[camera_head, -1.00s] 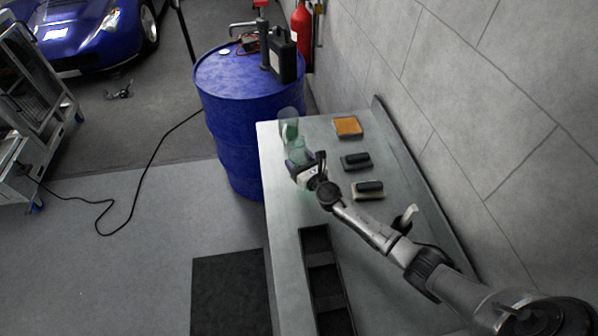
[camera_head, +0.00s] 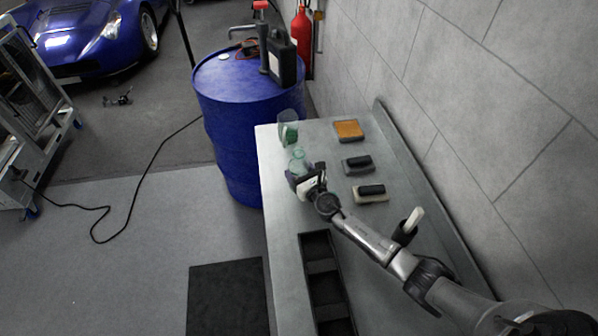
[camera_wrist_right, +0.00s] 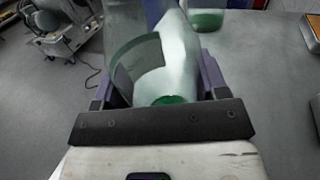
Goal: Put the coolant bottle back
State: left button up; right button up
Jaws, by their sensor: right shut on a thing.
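The coolant bottle, seemingly the clear greenish one (camera_head: 298,161), is at the left edge of the grey bench. My right gripper (camera_head: 305,183) is shut on it. In the right wrist view the bottle (camera_wrist_right: 150,50) lies between the two purple-grey fingers (camera_wrist_right: 158,82), with some green showing low inside. I cannot tell whether its base touches the bench. A second clear container with green liquid (camera_head: 288,131) stands just beyond it; it also shows in the wrist view (camera_wrist_right: 207,19). My left gripper is out of view.
The bench (camera_head: 320,215) holds an orange-topped block (camera_head: 348,130), two dark-handled blocks (camera_head: 357,164) (camera_head: 370,193), and a dark divided tray (camera_head: 322,265). A blue drum (camera_head: 235,120) stands at the bench's far end. A grey wall (camera_head: 480,100) runs along the right.

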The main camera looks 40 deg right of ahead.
jog(key=o, duration=1)
jog(key=shift+f, duration=0.1)
jog(key=shift+c, duration=0.2)
jog(key=shift+r+p, duration=0.25)
jog(key=shift+p, duration=0.1)
jog(key=s, duration=0.3)
jog(key=s+p, duration=0.1)
jog(key=s, duration=0.3)
jog(key=s+a, duration=0.1)
jog(key=s, duration=0.2)
jog(key=shift+s+a+f, duration=0.1)
jog(key=shift+s, duration=0.2)
jog(key=shift+s+a, duration=0.1)
jog(key=shift+s, duration=0.6)
